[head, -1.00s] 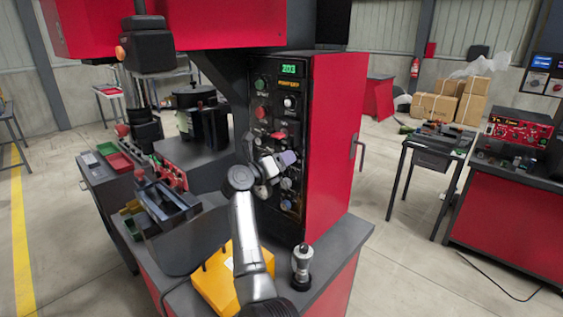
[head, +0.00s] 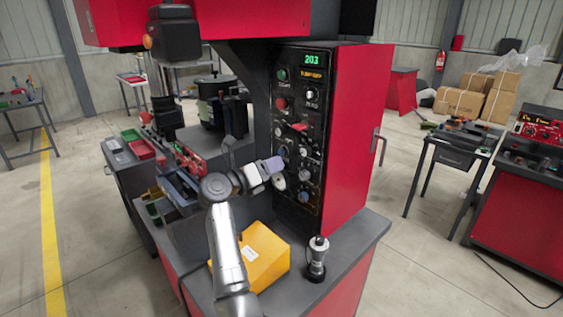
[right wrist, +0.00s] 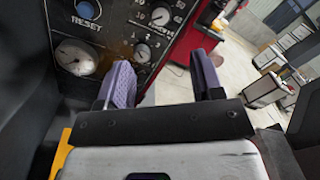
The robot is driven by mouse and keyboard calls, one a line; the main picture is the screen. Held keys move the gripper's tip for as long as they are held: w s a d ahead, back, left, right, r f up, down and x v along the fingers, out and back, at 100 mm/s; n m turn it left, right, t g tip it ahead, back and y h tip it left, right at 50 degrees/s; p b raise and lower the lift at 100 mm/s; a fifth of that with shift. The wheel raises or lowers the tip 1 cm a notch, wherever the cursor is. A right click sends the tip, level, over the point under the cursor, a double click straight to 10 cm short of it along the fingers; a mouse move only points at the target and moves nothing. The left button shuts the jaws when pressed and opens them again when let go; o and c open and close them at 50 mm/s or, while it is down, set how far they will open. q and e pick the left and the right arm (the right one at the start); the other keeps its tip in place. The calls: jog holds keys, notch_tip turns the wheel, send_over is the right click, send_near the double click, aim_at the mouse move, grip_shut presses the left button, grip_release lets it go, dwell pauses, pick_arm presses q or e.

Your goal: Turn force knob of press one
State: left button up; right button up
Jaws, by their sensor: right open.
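The press's black control panel (head: 292,118) faces left on its red cabinet, with a green display (head: 312,59) reading 203. It carries buttons, a red lever (head: 299,127) and several knobs. In the right wrist view, two dial knobs with number scales show, an upper one (right wrist: 161,16) and a lower one (right wrist: 142,52). I cannot read which is the force knob. My right gripper (head: 274,174) is in front of the panel's lower left part. In the right wrist view its purple fingers (right wrist: 162,62) are apart, with nothing held between them. My left gripper is out of view.
A yellow box (head: 262,258) and a grey-black cylindrical device (head: 317,258) stand on the press table (head: 352,238) below.

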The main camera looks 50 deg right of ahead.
jog(key=shift+v, duration=0.8)
